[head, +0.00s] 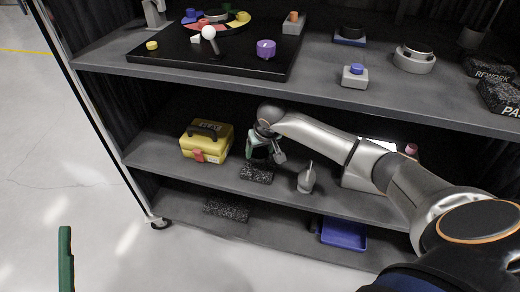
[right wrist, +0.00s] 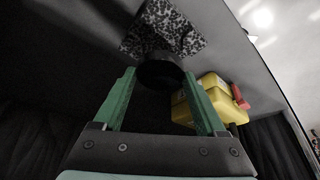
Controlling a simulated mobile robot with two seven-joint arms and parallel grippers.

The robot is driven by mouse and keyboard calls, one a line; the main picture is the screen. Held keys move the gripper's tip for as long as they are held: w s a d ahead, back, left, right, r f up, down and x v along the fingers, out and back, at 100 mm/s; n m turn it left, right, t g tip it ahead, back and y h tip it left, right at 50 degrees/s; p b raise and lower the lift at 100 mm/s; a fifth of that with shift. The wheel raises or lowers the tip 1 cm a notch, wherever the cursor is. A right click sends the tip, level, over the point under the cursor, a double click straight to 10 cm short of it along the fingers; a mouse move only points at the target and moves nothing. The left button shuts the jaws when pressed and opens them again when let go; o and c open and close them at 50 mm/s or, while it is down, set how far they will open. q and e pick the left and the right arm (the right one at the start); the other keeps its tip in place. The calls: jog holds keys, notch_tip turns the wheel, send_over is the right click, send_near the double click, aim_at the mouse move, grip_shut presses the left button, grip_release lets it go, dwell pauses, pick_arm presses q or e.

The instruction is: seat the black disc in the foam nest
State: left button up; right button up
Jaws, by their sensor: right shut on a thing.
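My right gripper (head: 262,152) reaches into the middle shelf. In the right wrist view its green fingers (right wrist: 160,78) are shut on the black disc (right wrist: 160,74), held at the fingertips. The speckled foam nest (head: 257,174) is on the middle shelf just below the gripper. In the right wrist view the nest (right wrist: 150,35) is right beyond the disc. I cannot tell whether disc and nest touch; the nest's recess is hidden. The disc is hard to make out in the head view. One green finger of my left gripper (head: 66,258) shows at lower left, away from the shelves.
A yellow toolbox (head: 206,142) stands close left of the nest, and a small grey holder (head: 307,180) to its right. The upper shelf (head: 320,95) overhangs. Another speckled block (head: 227,209) and a blue tray (head: 344,234) are on the bottom shelf.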

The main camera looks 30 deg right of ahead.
aim_at(261, 156)
jog(key=shift+f+b, duration=0.45)
jog(key=shift+f, duration=0.35)
jog(key=shift+f+b, duration=0.5)
jog(key=shift+b, duration=0.05)
jog(key=shift+f, duration=0.3)
pick_arm(q)
jog(key=shift+s+d+r+m+h+b, duration=0.25)
jog(key=shift+s+r+m+h, duration=0.7)
jog(key=shift+h, duration=0.35)
jog(key=shift+s+d+r+m+h+b, duration=0.1)
jog(key=shift+s+r+m+h+b, duration=0.1)
jog(key=shift+s+r+m+h, duration=0.75)
pick_arm(e)
jog(key=shift+f, duration=0.3)
pick_arm(q)
jog(key=shift+f+h, duration=0.35)
jog(key=shift+f, duration=0.1)
pick_arm(e)
jog(key=shift+f, duration=0.1)
pick_arm(q)
jog(key=shift+f+b, duration=0.35)
jog(key=shift+b, duration=0.15)
pick_arm(e)
jog(key=shift+f, duration=0.35)
pick_arm(q)
jog(key=shift+r, duration=0.1)
